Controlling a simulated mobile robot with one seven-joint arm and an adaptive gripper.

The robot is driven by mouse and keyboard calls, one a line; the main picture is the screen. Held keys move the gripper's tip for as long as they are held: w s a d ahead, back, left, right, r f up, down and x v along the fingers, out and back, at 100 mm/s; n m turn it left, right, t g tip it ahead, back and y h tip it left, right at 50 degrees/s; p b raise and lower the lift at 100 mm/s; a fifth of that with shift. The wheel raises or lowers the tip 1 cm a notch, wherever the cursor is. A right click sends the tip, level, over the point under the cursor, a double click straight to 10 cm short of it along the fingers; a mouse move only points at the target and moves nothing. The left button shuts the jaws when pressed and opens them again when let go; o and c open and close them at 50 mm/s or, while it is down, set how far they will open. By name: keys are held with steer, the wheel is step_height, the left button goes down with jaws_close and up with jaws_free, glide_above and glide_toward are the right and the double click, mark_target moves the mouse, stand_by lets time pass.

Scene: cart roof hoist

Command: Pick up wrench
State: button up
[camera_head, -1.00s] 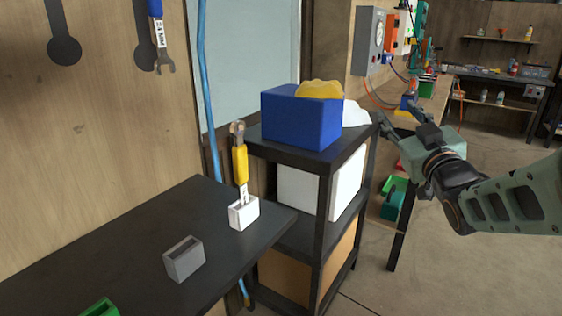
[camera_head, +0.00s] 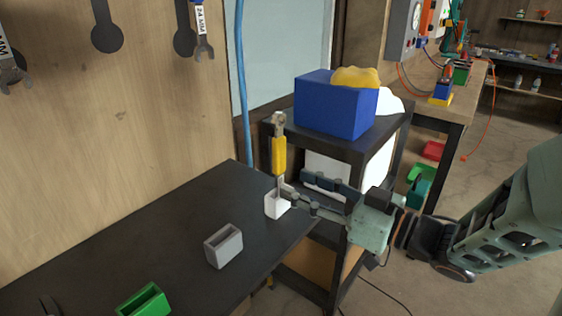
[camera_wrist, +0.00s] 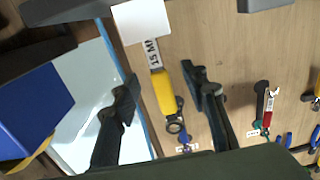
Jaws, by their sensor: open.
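A wrench with a yellow handle (camera_head: 278,155) stands upright in a small white holder (camera_head: 273,206) on the dark table. In the wrist view the same yellow handle (camera_wrist: 164,92) hangs from the top, with a white label by the white holder (camera_wrist: 141,20). My gripper (camera_head: 295,184) is open beside the lower part of the wrench, having come from the right. In the wrist view its two fingers (camera_wrist: 160,80) show on either side of the wrench. Whether they touch it I cannot tell.
A grey holder (camera_head: 224,246) and a green holder (camera_head: 144,302) stand on the dark table (camera_head: 130,237). A shelf rack with a blue box (camera_head: 335,105) stands close behind my gripper. Wrenches (camera_head: 203,38) hang on the wooden wall.

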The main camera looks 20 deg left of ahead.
mark_target(281, 175)
steer(key=b+x, duration=0.1)
steer(key=x, duration=0.5)
steer(key=shift+w+a, duration=0.1)
steer(key=shift+w, duration=0.2)
steer(key=shift+c, duration=0.5)
jaws_close()
